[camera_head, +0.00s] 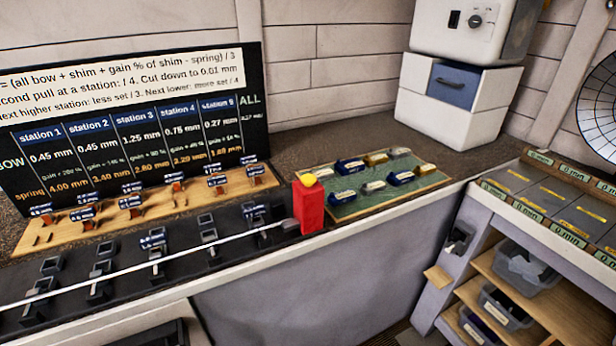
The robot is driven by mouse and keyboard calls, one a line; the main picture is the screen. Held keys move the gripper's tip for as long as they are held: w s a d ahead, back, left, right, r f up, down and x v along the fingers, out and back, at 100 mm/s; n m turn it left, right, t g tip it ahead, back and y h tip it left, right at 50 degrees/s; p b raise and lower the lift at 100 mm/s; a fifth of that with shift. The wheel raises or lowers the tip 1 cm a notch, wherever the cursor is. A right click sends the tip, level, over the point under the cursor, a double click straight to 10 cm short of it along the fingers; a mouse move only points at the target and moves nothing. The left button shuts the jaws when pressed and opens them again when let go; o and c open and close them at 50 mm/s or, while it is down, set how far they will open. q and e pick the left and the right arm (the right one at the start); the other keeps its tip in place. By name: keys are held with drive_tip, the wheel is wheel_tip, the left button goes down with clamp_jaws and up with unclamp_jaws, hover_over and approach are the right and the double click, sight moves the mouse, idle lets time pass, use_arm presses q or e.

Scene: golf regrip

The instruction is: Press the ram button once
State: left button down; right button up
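The ram button looks to be the yellow cap (309,180) on top of an upright red block (309,206). The block stands at the bench's front edge, at the right end of a black fixture (205,252). A long pale shaft (150,263) runs along the fixture's clamps and ends in a dark head or grip beside the red block. Nothing touches the yellow cap. Neither of my grippers is in view.
A wooden board (150,209) with small labelled parts lies behind the fixture. A green tray (350,207) with blue, white and gold pieces sits right of the red block. A black sign (140,130) stands at the back. Shelves with bins (530,270) stand at the right.

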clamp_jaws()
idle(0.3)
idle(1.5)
